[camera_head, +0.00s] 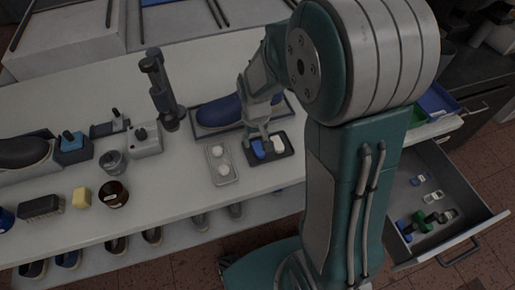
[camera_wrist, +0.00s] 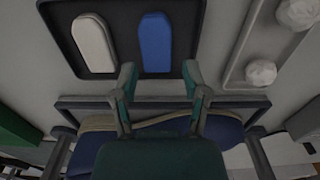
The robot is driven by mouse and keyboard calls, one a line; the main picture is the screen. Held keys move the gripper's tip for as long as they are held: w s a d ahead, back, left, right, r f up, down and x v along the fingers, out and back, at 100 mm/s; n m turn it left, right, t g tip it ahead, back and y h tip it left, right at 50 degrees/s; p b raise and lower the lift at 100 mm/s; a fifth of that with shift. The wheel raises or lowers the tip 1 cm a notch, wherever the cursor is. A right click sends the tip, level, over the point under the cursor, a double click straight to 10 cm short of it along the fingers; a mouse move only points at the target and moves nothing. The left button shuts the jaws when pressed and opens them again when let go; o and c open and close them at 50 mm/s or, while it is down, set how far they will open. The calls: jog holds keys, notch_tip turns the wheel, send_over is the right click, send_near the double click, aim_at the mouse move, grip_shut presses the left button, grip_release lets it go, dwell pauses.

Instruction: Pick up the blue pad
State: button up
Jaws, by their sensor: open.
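The blue pad (camera_wrist: 155,43) lies flat in a dark tray (camera_wrist: 110,68), beside a white pad (camera_wrist: 94,44) to its left in the wrist view. In the head view the blue pad (camera_head: 258,148) is partly covered by my gripper (camera_head: 262,136), and the white pad (camera_head: 278,144) lies to its right. In the wrist view my gripper (camera_wrist: 158,80) is open, its two fingertips apart on either side of the blue pad's near end. Nothing is between the fingers except the view of the pad. Whether the fingertips touch the tray is unclear.
A grey tray with white balls (camera_head: 218,178) stands left of the dark tray. A blue shoe (camera_head: 220,110) on a framed tray lies behind. A dark upright tool (camera_head: 160,90) stands to the left. An open drawer (camera_head: 465,225) is at the right. Bare table lies in front.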

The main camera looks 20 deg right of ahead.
notch_tip(320, 180, down, 2)
jog(key=shift+d, duration=0.1)
jog(key=shift+c, duration=0.3)
jog(key=c, duration=0.5)
jog(key=shift+o, duration=0.2)
